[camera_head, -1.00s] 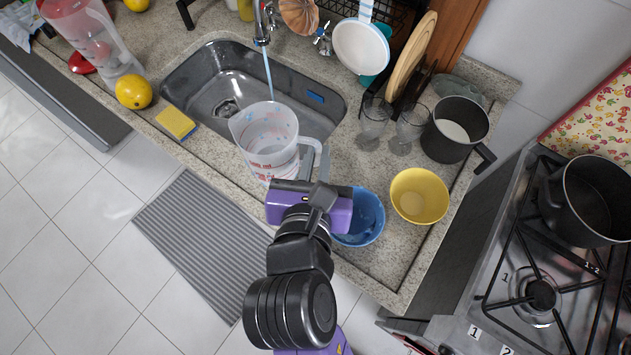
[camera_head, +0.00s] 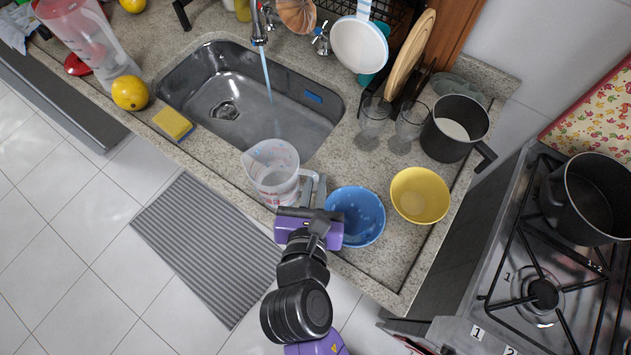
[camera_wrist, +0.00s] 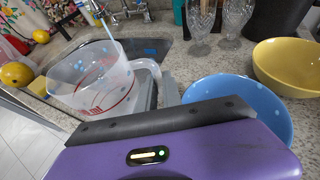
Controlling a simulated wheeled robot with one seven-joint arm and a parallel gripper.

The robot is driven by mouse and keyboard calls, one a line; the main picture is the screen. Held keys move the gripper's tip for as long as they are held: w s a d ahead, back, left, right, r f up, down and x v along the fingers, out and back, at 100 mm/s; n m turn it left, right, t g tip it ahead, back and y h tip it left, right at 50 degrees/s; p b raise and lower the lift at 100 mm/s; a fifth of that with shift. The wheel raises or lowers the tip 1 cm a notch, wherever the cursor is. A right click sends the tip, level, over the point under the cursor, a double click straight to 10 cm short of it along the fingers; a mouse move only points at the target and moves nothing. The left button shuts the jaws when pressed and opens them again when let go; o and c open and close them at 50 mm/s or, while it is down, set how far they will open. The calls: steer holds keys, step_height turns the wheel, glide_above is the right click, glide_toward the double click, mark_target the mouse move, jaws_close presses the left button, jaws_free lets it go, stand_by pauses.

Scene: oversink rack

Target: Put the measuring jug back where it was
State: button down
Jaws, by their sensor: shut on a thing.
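The clear measuring jug (camera_head: 272,170) with red and blue markings stands upright at the front edge of the sink, left of the blue bowl. In the wrist view the jug (camera_wrist: 100,80) shows with its handle turned toward the gripper. My gripper (camera_head: 308,192) is purple and grey and is shut on the jug's handle. In the wrist view the gripper's fingers (camera_wrist: 165,92) are partly hidden behind its own body. Whether the jug's base touches the counter cannot be told.
A blue bowl (camera_head: 356,216) is close to the right of my gripper, with a yellow bowl (camera_head: 420,195) beyond it. Water runs from the tap (camera_head: 259,30) into the sink (camera_head: 205,90). A yellow sponge (camera_head: 173,123) lies left. Glasses (camera_head: 374,120) stand behind the bowls.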

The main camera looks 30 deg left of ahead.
steer(key=shift+f, duration=0.1)
steer(key=c, duration=1.5)
jaws_free()
steer(key=shift+r, duration=0.2)
steer(key=v, duration=1.2)
steer(key=shift+b, duration=0.35)
